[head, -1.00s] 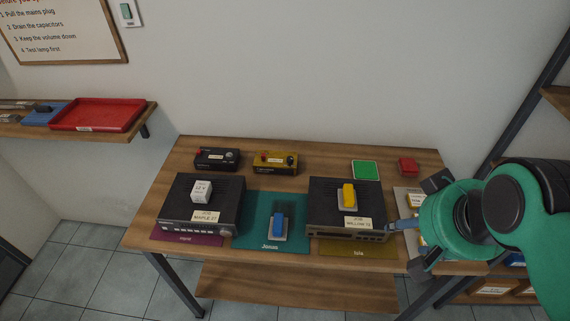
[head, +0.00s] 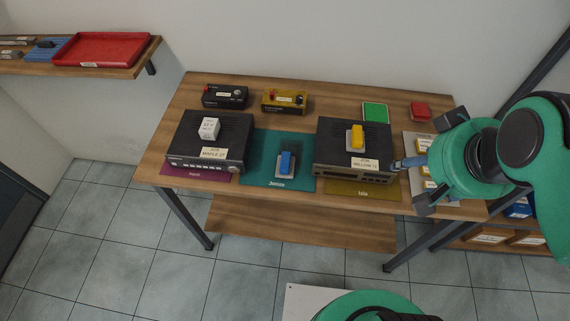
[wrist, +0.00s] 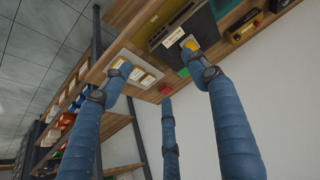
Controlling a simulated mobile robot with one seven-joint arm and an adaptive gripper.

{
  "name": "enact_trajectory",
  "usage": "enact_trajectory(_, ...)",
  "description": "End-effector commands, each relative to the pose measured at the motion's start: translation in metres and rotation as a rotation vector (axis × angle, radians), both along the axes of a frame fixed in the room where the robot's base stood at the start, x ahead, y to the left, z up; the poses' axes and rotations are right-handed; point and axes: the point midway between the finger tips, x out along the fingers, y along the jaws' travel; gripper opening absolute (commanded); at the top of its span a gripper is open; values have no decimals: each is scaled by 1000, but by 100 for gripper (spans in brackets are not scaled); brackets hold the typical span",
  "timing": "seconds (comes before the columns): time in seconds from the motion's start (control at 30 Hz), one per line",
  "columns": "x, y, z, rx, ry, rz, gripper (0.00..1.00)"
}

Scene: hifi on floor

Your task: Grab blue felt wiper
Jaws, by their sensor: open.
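The blue felt wiper (head: 287,162) stands on a light grey base on the teal mat (head: 262,147), between two dark hi-fi units. It cannot be made out in the wrist view. A similar yellow wiper (head: 357,136) sits on top of the right unit (head: 330,148); it also shows in the wrist view (wrist: 192,44). My gripper (head: 408,163) is at the table's right end, right of the right unit and well apart from the blue wiper. Its blue fingers (wrist: 152,78) are spread and empty in the wrist view.
The left unit (head: 235,135) carries a white block (head: 209,128). A black box (head: 225,95) and a yellow box (head: 284,101) stand at the back. A green pad (head: 375,112) and a red block (head: 420,110) lie back right. A tray with yellow-labelled items (head: 413,145) is near my gripper.

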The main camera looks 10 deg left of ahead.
Motion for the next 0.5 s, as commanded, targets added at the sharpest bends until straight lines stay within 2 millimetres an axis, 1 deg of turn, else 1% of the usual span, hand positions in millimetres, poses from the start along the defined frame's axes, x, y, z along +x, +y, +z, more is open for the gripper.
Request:
enact_trajectory(0.27,2,1,1,2,4,1,59)
enact_trajectory(0.37,9,5,2,6,14,4,59)
enact_trajectory(0.5,26,15,2,17,46,8,59)
